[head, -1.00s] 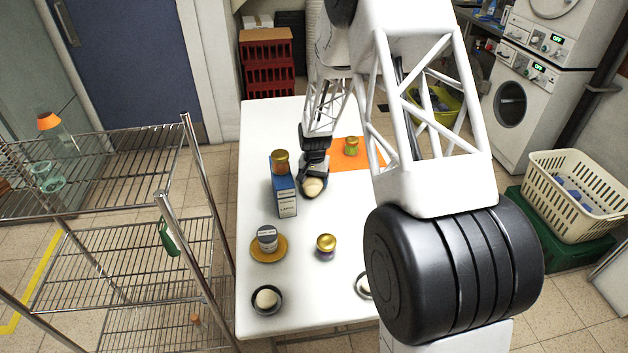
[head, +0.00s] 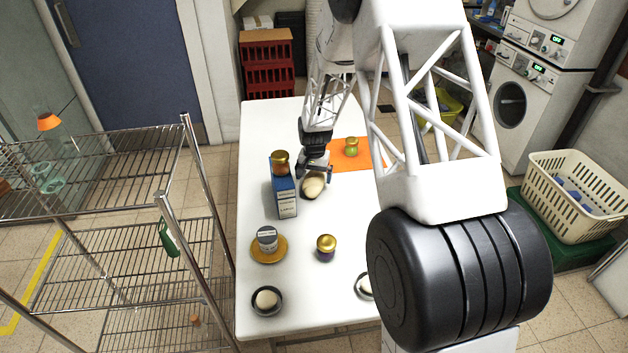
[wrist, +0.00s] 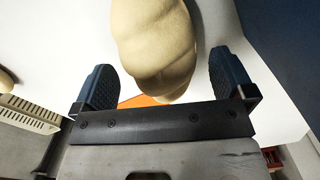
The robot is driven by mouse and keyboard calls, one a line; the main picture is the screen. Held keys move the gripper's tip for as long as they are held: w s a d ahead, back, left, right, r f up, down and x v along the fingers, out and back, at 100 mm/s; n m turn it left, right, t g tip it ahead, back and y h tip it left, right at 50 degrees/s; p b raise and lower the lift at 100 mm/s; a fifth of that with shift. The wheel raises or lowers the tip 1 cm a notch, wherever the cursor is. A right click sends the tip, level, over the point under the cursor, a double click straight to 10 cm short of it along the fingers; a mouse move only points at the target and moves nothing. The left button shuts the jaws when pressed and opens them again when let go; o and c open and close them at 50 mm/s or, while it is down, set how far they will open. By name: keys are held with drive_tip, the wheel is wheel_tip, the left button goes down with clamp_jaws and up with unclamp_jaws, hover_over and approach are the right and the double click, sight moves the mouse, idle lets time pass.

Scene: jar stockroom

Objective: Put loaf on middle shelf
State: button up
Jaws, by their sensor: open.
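The loaf (head: 313,187) is pale tan and lies on the white table, just right of a blue box. In the wrist view the loaf (wrist: 157,45) fills the top centre, its near end between the two dark finger pads. My gripper (head: 315,172) is at the loaf's far end, open; in the wrist view its fingers (wrist: 165,88) stand apart on either side of the loaf, with gaps showing.
An orange mat (head: 350,155) holds a green jar.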

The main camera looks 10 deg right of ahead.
sight(315, 175)
wheel_tip(315, 175, up, 10)
drive_tip(key=shift+w+f, duration=0.15)
idle(0.3)
idle(0.4)
drive_tip(key=s+d+r+n+t, duration=0.2)
drive_tip(key=s+d+r, duration=0.1)
drive_tip(key=s+r, duration=1.85)
drive_tip(key=s+d+r+n+t, duration=0.1)
drive_tip(key=s+r+n, duration=0.1)
drive_tip(key=s, duration=2.6)
drive_tip(key=shift+s+d+r, duration=0.15)
drive_tip(key=shift+s, duration=0.05)
